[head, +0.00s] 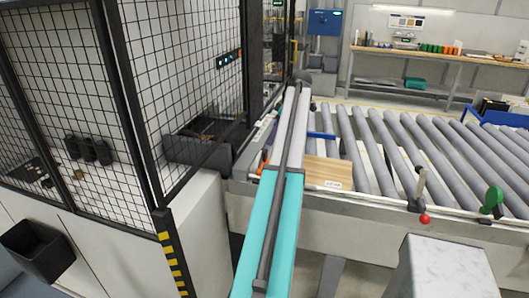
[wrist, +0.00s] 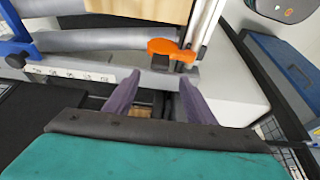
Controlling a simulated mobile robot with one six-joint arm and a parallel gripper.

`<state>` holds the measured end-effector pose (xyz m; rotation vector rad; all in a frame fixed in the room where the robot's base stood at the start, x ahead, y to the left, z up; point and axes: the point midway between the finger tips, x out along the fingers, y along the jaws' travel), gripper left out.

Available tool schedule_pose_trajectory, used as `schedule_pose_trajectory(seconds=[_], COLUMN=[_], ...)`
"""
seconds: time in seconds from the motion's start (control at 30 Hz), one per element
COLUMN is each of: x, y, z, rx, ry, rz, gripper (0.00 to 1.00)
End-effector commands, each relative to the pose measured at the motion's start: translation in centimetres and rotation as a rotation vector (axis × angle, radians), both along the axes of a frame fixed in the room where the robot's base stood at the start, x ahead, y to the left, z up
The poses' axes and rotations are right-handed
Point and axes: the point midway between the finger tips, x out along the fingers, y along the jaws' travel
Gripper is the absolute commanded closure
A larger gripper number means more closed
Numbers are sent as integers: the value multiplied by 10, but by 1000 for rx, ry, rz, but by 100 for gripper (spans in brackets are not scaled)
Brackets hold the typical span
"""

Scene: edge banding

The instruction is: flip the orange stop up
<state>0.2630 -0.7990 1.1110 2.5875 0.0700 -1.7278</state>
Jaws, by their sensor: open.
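The orange stop (wrist: 172,48) shows in the wrist view as a flat orange piece lying across a dark mount by the end of the rollers and a white rail. In the head view a bit of the orange stop (head: 262,164) shows at the left end of the conveyor, mostly hidden by my arm. My gripper (wrist: 158,88) has its two purple fingers apart, with nothing between them. The fingertips point toward the stop and appear just short of it. I cannot tell whether they touch it.
A wooden board (head: 327,173) lies on the roller conveyor (head: 400,150), beside the stop. A blue bracket (wrist: 18,40) stands at the left in the wrist view. A black mesh fence (head: 185,80) is left of my arm. A red-knobbed lever (head: 424,217) is on the front rail.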

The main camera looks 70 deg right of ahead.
Motion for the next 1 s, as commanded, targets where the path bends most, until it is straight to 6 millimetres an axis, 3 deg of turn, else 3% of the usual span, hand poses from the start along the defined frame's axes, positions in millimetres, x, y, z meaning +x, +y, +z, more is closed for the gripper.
schedule_pose_trajectory(seconds=[0.6, 1.0], x=[30, 40], y=[3, 3], z=[-70, -93], rx=[2, 0], ry=[1, 1], rz=[1, 2], gripper=[50, 50])
